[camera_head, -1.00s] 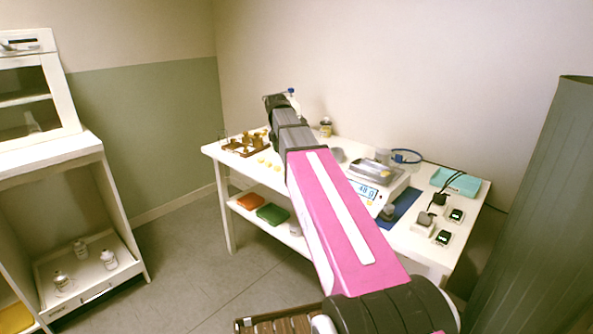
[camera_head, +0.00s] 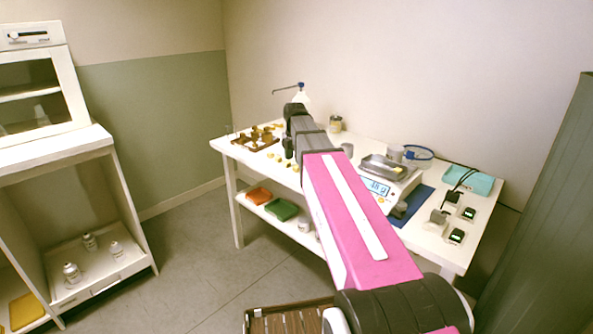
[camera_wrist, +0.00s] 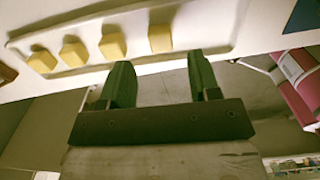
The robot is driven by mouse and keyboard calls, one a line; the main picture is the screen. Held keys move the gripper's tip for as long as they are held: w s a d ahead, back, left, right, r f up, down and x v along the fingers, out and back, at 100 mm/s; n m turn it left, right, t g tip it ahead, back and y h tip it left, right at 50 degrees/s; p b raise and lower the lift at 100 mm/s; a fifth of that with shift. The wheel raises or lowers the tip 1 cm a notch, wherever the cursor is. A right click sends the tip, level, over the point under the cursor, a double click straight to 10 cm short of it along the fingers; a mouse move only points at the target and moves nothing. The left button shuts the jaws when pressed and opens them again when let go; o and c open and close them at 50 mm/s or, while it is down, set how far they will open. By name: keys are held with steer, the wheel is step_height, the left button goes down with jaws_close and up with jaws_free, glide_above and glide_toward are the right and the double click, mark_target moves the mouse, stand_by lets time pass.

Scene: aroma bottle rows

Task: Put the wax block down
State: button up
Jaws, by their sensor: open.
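Several small yellow wax blocks stand in a row on a shallow white tray (camera_wrist: 205,38) at the top of the wrist view. The rightmost wax block (camera_wrist: 160,38) is nearest to my gripper (camera_wrist: 160,84). My gripper's two dark green fingers are spread apart with nothing between them. They point at the tray's edge, and the blocks lie beyond the fingertips. In the head view the wax blocks (camera_head: 279,158) show as small yellow spots on the white table (camera_head: 232,146), just left of my arm, which hides part of the tabletop.
A brown wooden rack (camera_head: 256,139) stands left of the blocks. A scale (camera_head: 385,184), a blue mat (camera_head: 410,206) and a teal tray (camera_head: 467,180) are to the right. Orange and green items lie on the shelf below.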

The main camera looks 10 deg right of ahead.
mark_target(295, 167)
steer(key=shift+s+f, duration=0.1)
steer(key=shift+f, duration=1.8)
jaws_close()
steer(key=shift+r, duration=0.15)
